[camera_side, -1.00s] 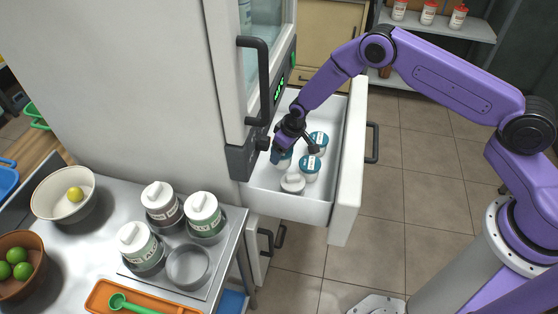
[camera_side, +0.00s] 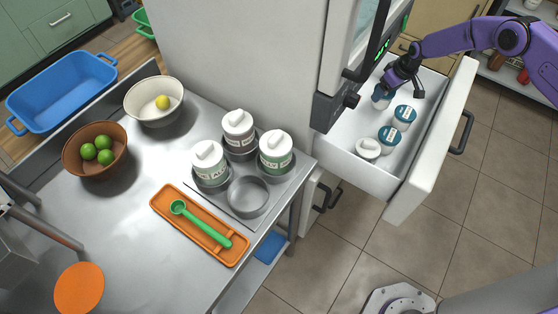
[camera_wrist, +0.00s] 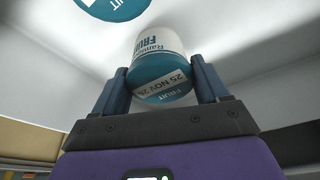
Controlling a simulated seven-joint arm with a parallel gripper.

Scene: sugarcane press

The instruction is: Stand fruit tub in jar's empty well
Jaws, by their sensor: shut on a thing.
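The fruit tub (camera_wrist: 159,44) is white with a teal lid marked FRUIT. In the wrist view it sits between the two fingers of my gripper (camera_wrist: 161,78), which is shut on it. In the side view my gripper (camera_side: 386,88) is inside the open white drawer, with the held tub (camera_side: 380,98) partly hidden; I cannot tell whether it is clear of the drawer floor. The empty well (camera_side: 249,197) is a round metal ring on the counter's holder plate. Three white-lidded jars (camera_side: 276,153) (camera_side: 239,133) (camera_side: 209,166) stand in the other wells.
The drawer (camera_side: 428,150) also holds two teal-lidded tubs (camera_side: 404,115) (camera_side: 390,136) and a white-lidded jar (camera_side: 368,148). The fridge body (camera_side: 255,65) stands between drawer and counter. An orange tray (camera_side: 165,199) with a green scoop (camera_side: 206,225) lies near the well. Bowls of fruit stand farther left.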

